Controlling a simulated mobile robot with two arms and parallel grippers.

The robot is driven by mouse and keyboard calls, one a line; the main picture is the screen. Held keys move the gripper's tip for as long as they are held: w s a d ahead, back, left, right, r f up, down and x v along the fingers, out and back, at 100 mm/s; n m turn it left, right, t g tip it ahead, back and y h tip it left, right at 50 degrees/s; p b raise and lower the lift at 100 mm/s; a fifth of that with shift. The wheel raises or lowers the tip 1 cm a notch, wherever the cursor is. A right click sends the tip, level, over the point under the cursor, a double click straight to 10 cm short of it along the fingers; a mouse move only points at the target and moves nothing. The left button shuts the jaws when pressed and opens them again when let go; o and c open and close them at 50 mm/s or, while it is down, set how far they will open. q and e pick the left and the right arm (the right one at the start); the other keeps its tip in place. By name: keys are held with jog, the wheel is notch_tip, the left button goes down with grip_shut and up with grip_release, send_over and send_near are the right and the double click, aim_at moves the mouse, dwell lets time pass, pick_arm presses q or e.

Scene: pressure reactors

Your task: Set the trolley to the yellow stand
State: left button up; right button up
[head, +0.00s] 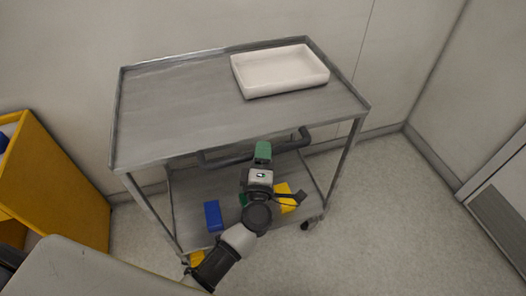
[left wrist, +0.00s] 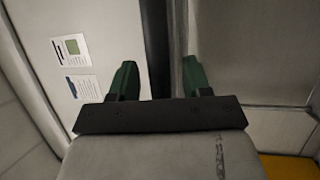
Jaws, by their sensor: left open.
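The trolley (head: 190,108) is a grey metal cart with a top tray, a lower shelf (head: 185,190) and wheels, standing against the wall. Its dark handle bar (head: 215,160) runs along the near side, below the top. My left gripper (head: 263,152) is at this bar in the head view, its green fingertips overlapping it. In the left wrist view the two green fingers (left wrist: 160,78) are apart, with a dark upright strip between them. I cannot tell whether they touch the bar. The yellow stand (head: 65,170) is at the left edge, partly cut off. My right gripper is not in view.
A white tray (head: 280,71) sits on the trolley's top. A blue block (head: 213,215) and yellow pieces (head: 286,199) are on or around the lower shelf, partly hidden by my arm. Open floor (head: 375,220) lies to the right, before a grey cabinet (head: 505,205).

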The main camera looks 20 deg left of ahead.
pick_arm(q)
jog(key=shift+w, duration=0.25)
grip_shut()
jog(key=shift+s+a, duration=0.1)
